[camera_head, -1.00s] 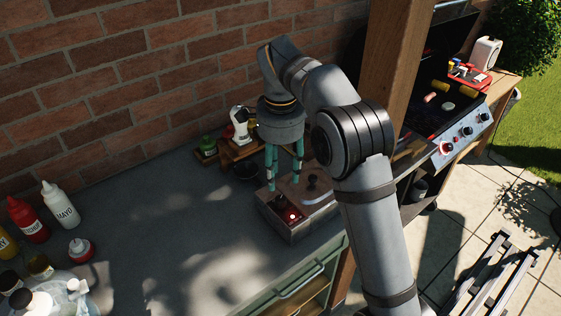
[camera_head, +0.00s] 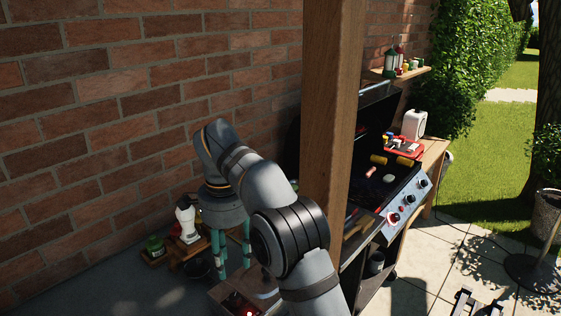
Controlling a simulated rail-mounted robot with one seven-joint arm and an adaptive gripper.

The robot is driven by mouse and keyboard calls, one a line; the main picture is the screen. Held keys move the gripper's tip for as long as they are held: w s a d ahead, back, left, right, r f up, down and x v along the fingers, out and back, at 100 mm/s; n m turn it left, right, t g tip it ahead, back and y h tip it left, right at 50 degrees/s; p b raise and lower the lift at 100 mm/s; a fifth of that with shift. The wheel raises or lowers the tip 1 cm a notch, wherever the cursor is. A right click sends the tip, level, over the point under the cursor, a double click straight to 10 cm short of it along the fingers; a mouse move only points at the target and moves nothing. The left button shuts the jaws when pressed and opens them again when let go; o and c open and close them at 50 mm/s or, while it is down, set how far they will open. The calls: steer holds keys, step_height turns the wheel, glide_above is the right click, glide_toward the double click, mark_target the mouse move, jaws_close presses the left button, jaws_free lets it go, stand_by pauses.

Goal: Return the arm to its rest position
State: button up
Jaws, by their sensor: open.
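My gripper (camera_head: 232,256) hangs pointing down at the end of my arm, in the lower middle of the head view. Its two teal fingers are apart with nothing seen between them. It is above or beside a wooden-topped box with a red light (camera_head: 238,304) on the counter; the exact gap cannot be told. My arm hides part of the box, and the frame's lower edge cuts it off.
A wooden post (camera_head: 333,130) stands close to the right of my arm. Behind it is an open grill (camera_head: 392,195) with food on it. A small wooden stand (camera_head: 188,249) with a white bottle (camera_head: 186,220) and a green jar (camera_head: 156,246) are left of my gripper. The brick wall (camera_head: 150,110) is behind.

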mark_target(235, 296)
step_height(235, 296, down, 12)
steer(key=shift+r, duration=0.15)
stand_by(0.3)
steer(key=shift+r, duration=0.1)
